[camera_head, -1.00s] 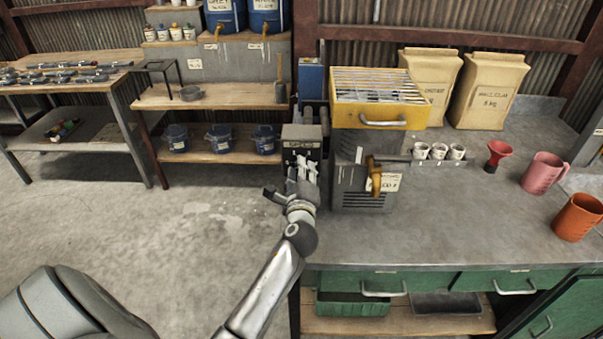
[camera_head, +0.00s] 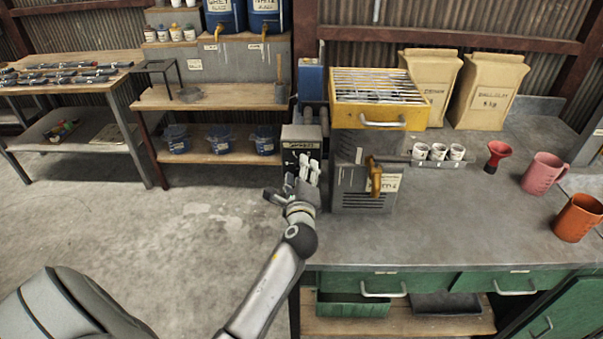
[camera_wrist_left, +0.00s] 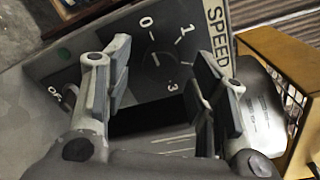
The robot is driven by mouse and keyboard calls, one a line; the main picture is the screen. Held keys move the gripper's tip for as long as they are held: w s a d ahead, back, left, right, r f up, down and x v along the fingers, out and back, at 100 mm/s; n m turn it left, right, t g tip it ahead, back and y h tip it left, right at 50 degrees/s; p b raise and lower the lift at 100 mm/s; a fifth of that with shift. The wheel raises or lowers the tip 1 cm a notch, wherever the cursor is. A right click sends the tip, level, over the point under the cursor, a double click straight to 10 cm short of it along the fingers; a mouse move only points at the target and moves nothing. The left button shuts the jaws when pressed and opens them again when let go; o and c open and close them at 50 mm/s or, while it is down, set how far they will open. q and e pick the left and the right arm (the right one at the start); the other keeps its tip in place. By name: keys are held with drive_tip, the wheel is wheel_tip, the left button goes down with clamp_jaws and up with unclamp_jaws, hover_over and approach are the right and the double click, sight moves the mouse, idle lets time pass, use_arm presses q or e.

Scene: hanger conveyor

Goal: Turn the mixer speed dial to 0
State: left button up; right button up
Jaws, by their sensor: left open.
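The mixer control box (camera_head: 300,135) is a grey unit at the left end of the bench. In the left wrist view its dark dial face (camera_wrist_left: 165,50) shows a white 0, 1 and 3 beside a SPEED label (camera_wrist_left: 217,40). A black shape (camera_wrist_left: 150,118) lies between the fingers; I cannot tell whether it is the dial knob, and no pointer setting is clear. My left gripper (camera_head: 302,170) is open in front of the box, its fingers (camera_wrist_left: 155,85) apart on either side of the dial area. Contact cannot be told. My right gripper is out of view.
Small white cups (camera_head: 438,152), a red funnel (camera_head: 498,154) and jugs (camera_head: 543,172) are farther right. Open floor (camera_head: 200,240) lies left.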

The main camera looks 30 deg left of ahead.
use_arm(q)
drive_tip(key=v, duration=1.1)
drive_tip(key=shift+s+d, duration=0.25)
drive_tip(key=shift+s, duration=0.1)
